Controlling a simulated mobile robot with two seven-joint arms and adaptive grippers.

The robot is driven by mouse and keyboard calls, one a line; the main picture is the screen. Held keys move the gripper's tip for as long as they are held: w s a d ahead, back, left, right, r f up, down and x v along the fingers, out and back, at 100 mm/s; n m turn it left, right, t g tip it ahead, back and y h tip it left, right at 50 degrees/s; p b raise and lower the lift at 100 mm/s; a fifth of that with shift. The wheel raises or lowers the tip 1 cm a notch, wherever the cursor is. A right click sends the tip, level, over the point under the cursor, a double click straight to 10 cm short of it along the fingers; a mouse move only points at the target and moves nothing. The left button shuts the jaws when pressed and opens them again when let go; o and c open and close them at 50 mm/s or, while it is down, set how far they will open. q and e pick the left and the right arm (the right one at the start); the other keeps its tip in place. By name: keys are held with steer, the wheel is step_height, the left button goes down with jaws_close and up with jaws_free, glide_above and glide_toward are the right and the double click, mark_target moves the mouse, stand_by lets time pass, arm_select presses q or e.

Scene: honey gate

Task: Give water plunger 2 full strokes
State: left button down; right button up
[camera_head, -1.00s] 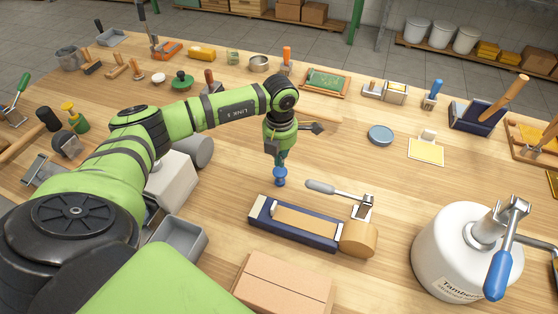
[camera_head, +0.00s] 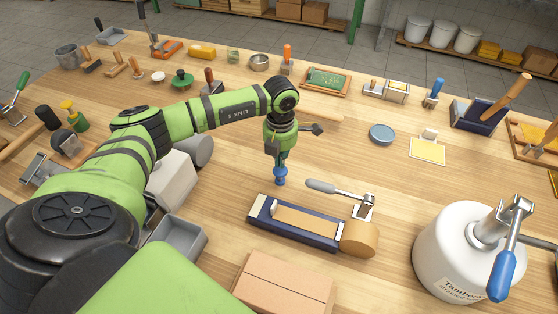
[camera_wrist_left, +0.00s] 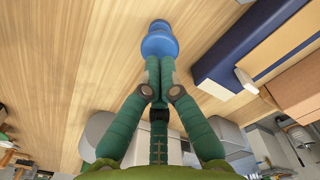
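My left gripper (camera_head: 281,166) points down above the table in the middle of the head view. Its two green fingers are closed together at the top of a small blue knob-like piece (camera_head: 280,177), which may be the water plunger. In the left wrist view the fingertips meet at this blue piece (camera_wrist_left: 160,42), its rounded end beyond them. The fingers hide its upper part, and I cannot tell whether its lower end touches the table. My right gripper is not in view.
A dark blue tray-like fixture (camera_head: 262,229) with a wooden block and a grey-handled lever stands just in front. A white canister (camera_head: 448,250) with a blue-handled lever is at right. Cardboard (camera_head: 285,285) and a grey bin (camera_head: 180,238) lie nearer. The table right of the gripper is fairly clear.

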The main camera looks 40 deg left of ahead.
mark_target(280, 170)
arm_select(q)
steer(key=shift+f, duration=0.15)
stand_by(0.4)
steer(key=shift+f+b, duration=2)
steer(key=shift+f, duration=0.25)
steer(key=shift+r, duration=0.1)
steer(key=shift+r+p, duration=1.6)
steer(key=shift+r, duration=0.75)
steer(key=shift+f, duration=0.2)
